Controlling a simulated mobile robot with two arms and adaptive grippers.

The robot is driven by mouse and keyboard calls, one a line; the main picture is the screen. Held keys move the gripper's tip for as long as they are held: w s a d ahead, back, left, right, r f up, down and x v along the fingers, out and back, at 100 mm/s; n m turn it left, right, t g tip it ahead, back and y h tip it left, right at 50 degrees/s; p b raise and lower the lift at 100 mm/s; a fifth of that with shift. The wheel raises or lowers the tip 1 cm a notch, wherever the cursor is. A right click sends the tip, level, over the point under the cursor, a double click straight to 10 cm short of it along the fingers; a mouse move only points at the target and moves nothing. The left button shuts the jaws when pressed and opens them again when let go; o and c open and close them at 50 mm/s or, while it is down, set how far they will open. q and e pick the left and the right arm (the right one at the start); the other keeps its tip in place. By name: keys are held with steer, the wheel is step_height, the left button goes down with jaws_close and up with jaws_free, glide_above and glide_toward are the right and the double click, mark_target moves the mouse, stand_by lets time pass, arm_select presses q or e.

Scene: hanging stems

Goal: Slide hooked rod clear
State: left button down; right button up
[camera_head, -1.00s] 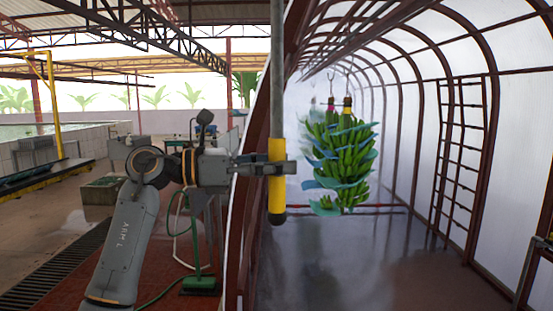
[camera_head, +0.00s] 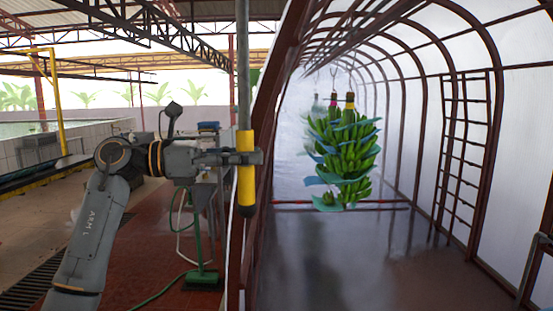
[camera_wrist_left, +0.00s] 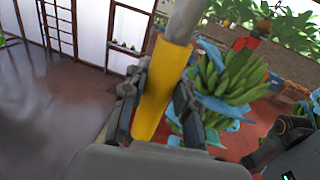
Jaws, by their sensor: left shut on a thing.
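The rod (camera_head: 243,70) is a long grey pole hanging upright, with a yellow grip (camera_head: 246,170) and a dark end cap. Its upper end, with any hook, is out of the head view. My left gripper (camera_head: 248,157) is shut on the yellow grip, which also shows between the fingers in the left wrist view (camera_wrist_left: 158,95). A bunch of green bananas with blue sheets (camera_head: 343,155) hangs to the right of the rod, apart from it in the head view.
A red-brown arched frame (camera_head: 273,120) stands close beside the rod. A ladder-like rack (camera_head: 462,150) is on the right wall of the tunnel. A green broom (camera_head: 200,270) stands below my left arm. The tunnel floor (camera_head: 350,265) is clear.

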arm_select(q)
steer(key=a, duration=0.7)
steer(key=shift+a, duration=0.2)
steer(key=c, duration=1)
jaws_free()
steer(key=shift+a, duration=0.35)
steer(key=a, duration=0.4)
steer(key=s+a, duration=0.1)
steer(key=a, duration=0.3)
steer(key=s+a, duration=0.1)
steer(key=a, duration=0.3)
steer(key=shift+s, duration=0.2)
steer(key=shift+d, duration=0.15)
